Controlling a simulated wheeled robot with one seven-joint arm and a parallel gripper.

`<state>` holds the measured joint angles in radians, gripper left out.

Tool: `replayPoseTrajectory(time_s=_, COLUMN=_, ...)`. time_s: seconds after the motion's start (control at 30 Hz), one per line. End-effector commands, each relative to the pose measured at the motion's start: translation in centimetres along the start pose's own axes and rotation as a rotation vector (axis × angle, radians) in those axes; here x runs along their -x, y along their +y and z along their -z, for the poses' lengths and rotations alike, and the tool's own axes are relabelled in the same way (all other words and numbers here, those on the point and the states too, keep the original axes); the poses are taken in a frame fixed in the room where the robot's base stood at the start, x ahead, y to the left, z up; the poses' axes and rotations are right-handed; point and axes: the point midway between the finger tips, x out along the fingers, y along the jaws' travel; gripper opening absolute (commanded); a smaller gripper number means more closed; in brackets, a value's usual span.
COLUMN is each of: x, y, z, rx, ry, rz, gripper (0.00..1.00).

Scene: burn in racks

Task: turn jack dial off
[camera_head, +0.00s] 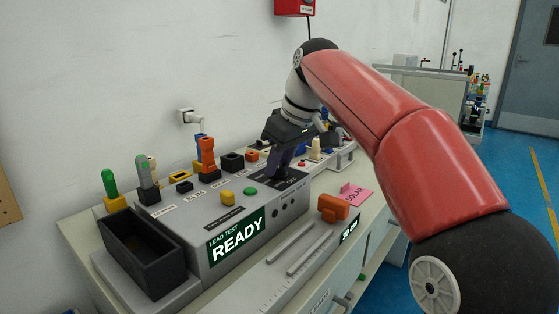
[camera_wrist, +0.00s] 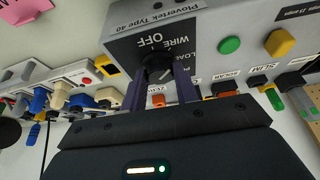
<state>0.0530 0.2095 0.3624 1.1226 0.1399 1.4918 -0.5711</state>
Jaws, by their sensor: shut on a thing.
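The jack dial (camera_wrist: 157,62) is a dark round knob on a black panel (camera_wrist: 126,48) of the grey test box (camera_head: 240,212). In the wrist view, upside down, the panel carries the words OFF, WIRE and what looks like LOAD. My gripper (camera_wrist: 160,82) has its two dark fingers on either side of the knob and is shut on it. A short pale mark shows beside the knob, but I cannot tell clearly which word it points at. In the head view my gripper (camera_head: 278,172) comes down on the box's right end and hides the dial.
The box shows a READY screen (camera_head: 237,239), a green button (camera_head: 250,190) and a yellow button (camera_head: 228,196). A black bin (camera_head: 143,268) stands at left. An orange block (camera_head: 333,208) and a pink card (camera_head: 356,195) lie in front. Several connectors stand behind.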

Motion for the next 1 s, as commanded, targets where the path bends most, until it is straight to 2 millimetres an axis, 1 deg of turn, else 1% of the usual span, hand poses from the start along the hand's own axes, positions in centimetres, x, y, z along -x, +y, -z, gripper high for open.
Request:
replayPoseTrajectory(time_s=0.6, x=-0.07, y=0.42, z=0.14, rx=0.523, ry=0.001, rz=0.218, gripper=0.07)
replayPoseTrajectory(time_s=0.8, x=-0.07, y=0.44, z=0.20, rx=0.648, ry=0.001, rz=0.268, gripper=0.07)
replayPoseTrajectory(time_s=1.0, x=-0.07, y=0.46, z=0.21, rx=0.728, ry=0.001, rz=0.301, gripper=0.07)
